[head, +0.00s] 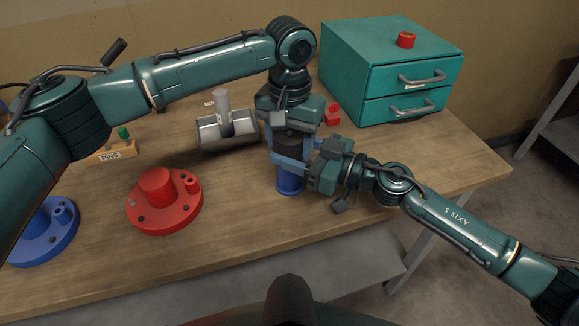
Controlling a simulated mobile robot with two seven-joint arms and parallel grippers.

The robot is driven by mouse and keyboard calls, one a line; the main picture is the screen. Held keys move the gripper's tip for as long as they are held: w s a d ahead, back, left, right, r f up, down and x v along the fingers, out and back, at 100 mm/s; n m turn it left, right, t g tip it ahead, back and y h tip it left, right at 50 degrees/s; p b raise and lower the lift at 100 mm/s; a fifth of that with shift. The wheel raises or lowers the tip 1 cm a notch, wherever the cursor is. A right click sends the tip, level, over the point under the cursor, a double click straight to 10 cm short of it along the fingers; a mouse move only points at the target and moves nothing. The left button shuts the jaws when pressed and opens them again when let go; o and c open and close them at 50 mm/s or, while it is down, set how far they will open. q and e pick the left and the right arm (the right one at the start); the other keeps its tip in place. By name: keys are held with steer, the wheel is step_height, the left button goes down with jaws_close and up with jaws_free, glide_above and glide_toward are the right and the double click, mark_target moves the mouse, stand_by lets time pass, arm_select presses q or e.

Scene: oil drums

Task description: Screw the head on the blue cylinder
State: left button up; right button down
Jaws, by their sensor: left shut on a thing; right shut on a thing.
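The blue cylinder (289,187) stands upright on the workbench, its lower end visible below my grippers. A dark cylindrical piece (291,143), seemingly the head, sits directly above it, in line with it. My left gripper (290,138) points straight down from above and is shut on this dark piece. My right gripper (290,167) comes in from the right and is shut around the blue cylinder. The fingers hide most of the joint between the two, so I cannot tell how closely they meet.
A red flanged part (157,187) and a blue flanged part (44,225) lie at left. A metal T-shaped piece (226,128) and a pin block (112,152) are behind. A green drawer cabinet (350,65) with a red cap (406,40) stands at back right. The front bench middle is clear.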

mark_target(290, 132)
stand_by(0.4)
arm_select(q)
steer(key=o, duration=1.1)
steer(key=shift+r, duration=2.3)
steer(key=shift+c, duration=0.3)
step_height(290, 132, up, 4)
steer(key=n, duration=0.4)
steer(key=shift+f, duration=0.25)
